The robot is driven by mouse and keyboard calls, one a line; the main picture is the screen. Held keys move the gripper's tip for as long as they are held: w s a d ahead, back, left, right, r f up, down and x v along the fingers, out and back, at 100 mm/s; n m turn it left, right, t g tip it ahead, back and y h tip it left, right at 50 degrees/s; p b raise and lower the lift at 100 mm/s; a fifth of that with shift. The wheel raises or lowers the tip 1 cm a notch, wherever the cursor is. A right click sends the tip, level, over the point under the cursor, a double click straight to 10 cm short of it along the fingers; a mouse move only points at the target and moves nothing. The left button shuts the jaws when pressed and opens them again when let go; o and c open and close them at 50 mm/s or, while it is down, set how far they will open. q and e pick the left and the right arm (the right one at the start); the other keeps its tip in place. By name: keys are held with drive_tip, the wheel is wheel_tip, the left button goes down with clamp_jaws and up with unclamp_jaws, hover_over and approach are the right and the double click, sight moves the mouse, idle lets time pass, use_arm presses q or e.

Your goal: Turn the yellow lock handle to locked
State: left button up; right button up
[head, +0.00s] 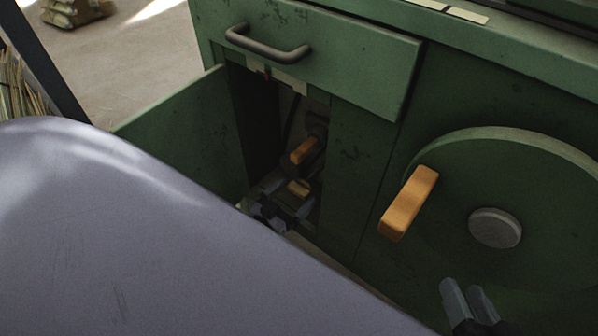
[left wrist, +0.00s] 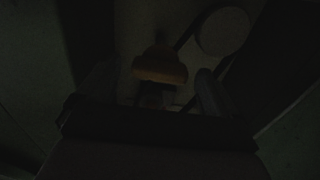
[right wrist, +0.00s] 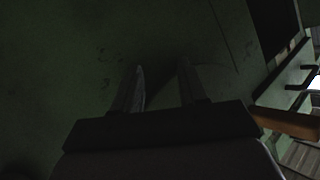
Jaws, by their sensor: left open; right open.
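The upper grip (head: 304,151) is tilted on a dark round mount. In the left wrist view, a yellow handle (left wrist: 160,68) lies crosswise just ahead of and between the open fingers. I cannot tell which grip it is, or whether the fingers touch it. My right gripper (head: 468,292) is open and empty, below the large green wheel.
The green wheel (head: 520,180) has an orange crank handle (head: 408,203) and a grey hub (head: 495,228). A drawer with a dark pull (head: 268,46) is above the compartment. The open cabinet door (head: 190,130) stands at left. My own grey arm covers the lower left.

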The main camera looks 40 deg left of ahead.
use_arm(q)
drive_tip(key=shift+c, duration=0.3)
drive_tip(key=c, duration=1)
drive_tip(key=shift+n, duration=0.3)
drive_tip(key=n, duration=0.3)
drive_tip(key=shift+n, duration=0.4)
drive_tip(key=n, duration=0.3)
drive_tip(key=shift+n, duration=0.3)
drive_tip(key=n, duration=0.3)
drive_tip(key=shift+n, duration=0.3)
drive_tip(key=n+b, duration=0.1)
drive_tip(key=n, duration=0.3)
drive_tip(key=shift+n, duration=0.3)
